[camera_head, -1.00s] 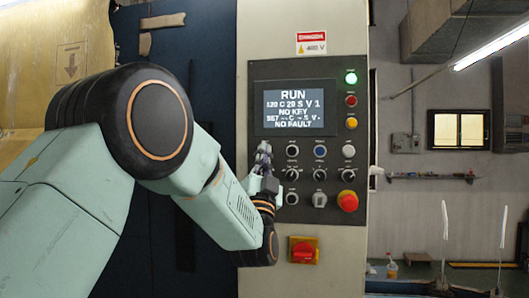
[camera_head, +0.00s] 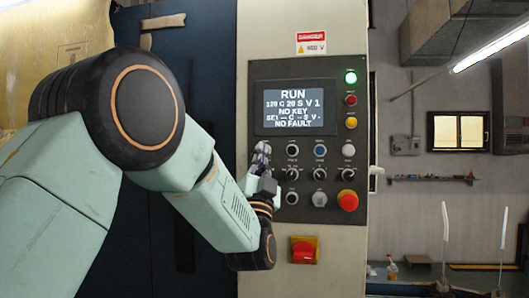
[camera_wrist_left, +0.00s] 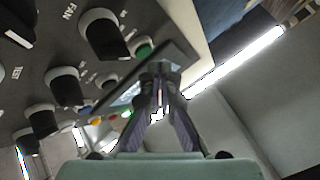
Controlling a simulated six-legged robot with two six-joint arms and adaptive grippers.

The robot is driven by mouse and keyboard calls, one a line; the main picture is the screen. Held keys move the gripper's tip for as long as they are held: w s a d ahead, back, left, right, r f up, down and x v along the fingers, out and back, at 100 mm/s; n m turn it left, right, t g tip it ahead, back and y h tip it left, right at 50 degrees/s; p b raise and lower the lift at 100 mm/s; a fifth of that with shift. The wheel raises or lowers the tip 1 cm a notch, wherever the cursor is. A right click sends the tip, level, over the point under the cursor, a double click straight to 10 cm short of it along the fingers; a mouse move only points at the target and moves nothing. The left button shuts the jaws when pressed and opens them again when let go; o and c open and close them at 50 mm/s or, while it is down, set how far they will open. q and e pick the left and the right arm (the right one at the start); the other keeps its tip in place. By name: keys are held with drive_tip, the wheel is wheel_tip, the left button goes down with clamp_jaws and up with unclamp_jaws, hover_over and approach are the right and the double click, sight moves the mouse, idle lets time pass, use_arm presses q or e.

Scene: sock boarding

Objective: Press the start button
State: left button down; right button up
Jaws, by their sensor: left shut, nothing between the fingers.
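The control panel (camera_head: 333,205) stands ahead, with a lit screen (camera_head: 296,107) that reads RUN at the top. A green button (camera_wrist_left: 143,48) shows in the left wrist view beside the screen's edge, close to my left fingertips (camera_wrist_left: 160,70). I cannot tell whether they touch it. In the head view that button is hidden behind my left gripper (camera_head: 262,152), which is at the panel's left side just below the screen. My left gripper is shut and empty. My right gripper is not in view.
A lit green lamp (camera_head: 351,77), a red one (camera_head: 351,100) and a yellow one (camera_head: 351,123) line the screen's right side. Several knobs fill the lower panel. A red mushroom button (camera_head: 348,200) is at lower right. A red rotary switch (camera_head: 304,250) sits below.

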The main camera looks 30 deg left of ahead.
use_arm(q)
drive_tip(key=shift+s, duration=0.1)
drive_tip(key=s, duration=0.2)
drive_tip(key=s+d+b, duration=0.1)
drive_tip(key=s, duration=0.1)
drive_tip(key=shift+s+d+b, duration=0.15)
drive_tip(key=shift+s+b, duration=0.15)
drive_tip(key=shift+f, duration=0.1)
idle(0.8)
